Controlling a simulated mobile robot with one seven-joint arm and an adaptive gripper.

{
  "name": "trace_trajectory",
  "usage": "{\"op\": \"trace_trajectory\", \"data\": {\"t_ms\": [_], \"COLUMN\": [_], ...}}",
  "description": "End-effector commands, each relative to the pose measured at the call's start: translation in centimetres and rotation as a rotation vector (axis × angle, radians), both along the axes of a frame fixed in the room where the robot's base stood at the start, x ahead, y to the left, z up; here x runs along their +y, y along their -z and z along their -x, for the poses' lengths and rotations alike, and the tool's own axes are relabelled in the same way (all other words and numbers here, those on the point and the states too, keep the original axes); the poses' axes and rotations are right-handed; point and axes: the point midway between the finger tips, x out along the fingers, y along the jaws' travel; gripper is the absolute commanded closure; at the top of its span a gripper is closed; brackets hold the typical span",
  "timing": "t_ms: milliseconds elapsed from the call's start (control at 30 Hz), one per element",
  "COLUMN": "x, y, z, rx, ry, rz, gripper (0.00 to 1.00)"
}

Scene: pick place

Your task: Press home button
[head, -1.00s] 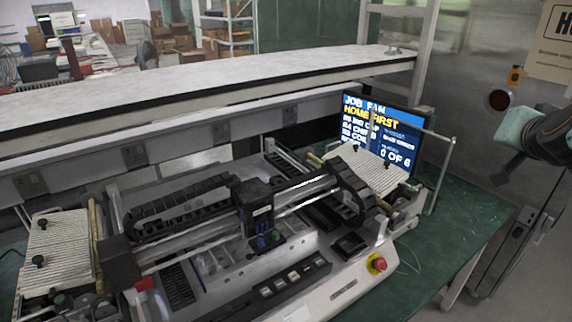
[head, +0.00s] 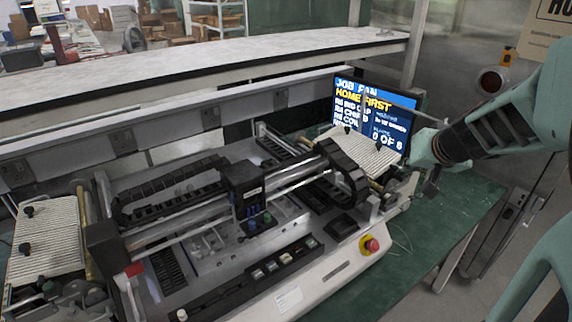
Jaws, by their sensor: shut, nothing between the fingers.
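A grey pick-and-place machine (head: 335,272) stands on a green bench. Its front panel has a row of small buttons (head: 271,266) in a dark strip; their labels are too small to read, so I cannot tell which is home. A red emergency knob (head: 371,245) sits right of the strip. My gripper (head: 431,188) is shut and empty at the right, in front of the screen's lower right side, apart from the buttons. Its fingertips show small and dark.
A gantry head (head: 244,190) and dark cable chain (head: 345,172) rise above the machine's bed. Ribbed feeder plates (head: 48,240) stand at both ends. A long white shelf (head: 200,65) runs behind. The green bench (head: 465,205) is clear at the right.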

Motion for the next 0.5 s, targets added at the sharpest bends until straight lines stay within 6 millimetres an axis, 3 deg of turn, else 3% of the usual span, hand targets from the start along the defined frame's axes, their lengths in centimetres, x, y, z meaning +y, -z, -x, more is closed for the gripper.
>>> {"op": "trace_trajectory", "data": {"t_ms": [33,100,300,400,500], "x": [3.3,8.0,20.3,24.9,27.8], "y": [1.9,3.9,7.5,8.0,8.0], "z": [0.2,0.8,4.2,6.1,7.5], "rx": [0.047,0.101,0.209,0.233,0.242], "ry": [-0.082,-0.203,-0.541,-0.675,-0.766], "rz": [-0.036,-0.087,-0.246,-0.317,-0.369], "gripper": [1.00,1.00,1.00,1.00,1.00]}}
